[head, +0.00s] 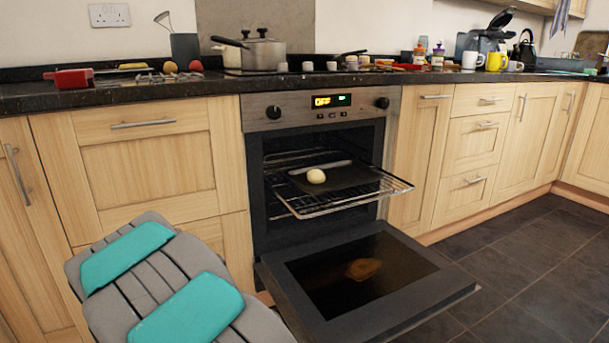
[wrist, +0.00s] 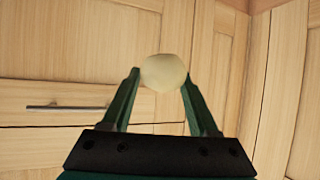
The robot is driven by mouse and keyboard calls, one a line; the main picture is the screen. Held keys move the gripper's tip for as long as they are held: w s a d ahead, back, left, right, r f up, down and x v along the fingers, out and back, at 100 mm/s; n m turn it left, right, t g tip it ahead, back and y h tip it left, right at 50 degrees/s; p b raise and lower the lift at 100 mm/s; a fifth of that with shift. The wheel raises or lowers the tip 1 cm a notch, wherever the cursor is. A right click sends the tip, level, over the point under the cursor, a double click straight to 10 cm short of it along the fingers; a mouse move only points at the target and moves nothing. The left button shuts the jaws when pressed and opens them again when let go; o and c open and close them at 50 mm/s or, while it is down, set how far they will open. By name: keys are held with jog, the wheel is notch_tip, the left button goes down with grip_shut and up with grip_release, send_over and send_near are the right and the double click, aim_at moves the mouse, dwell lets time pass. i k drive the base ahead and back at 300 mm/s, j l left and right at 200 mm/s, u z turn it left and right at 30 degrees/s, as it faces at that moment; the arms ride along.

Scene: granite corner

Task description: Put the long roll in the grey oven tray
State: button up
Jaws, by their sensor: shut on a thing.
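In the wrist view my gripper (wrist: 163,85) is shut on a pale, rounded roll (wrist: 163,72). Only its blunt, round side shows, so I cannot tell its length. The gripper and the held roll do not show in the head view. The dark grey oven tray (head: 350,178) sits on the pulled-out wire rack of the open oven. A pale round roll (head: 316,176) appears on the tray, towards its left side.
The oven door (head: 420,283) is folded down in front, with a brown patch on its glass, object or reflection unclear. The wire rack (head: 330,203) sticks out. The counter (head: 130,92) holds a pot (head: 263,52), a red dish (head: 70,79) and mugs. Dark floor (head: 510,265) is clear at right.

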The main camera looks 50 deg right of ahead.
aim_at(349, 174)
jog(key=l+z, duration=0.15)
jog(key=z, duration=1.75)
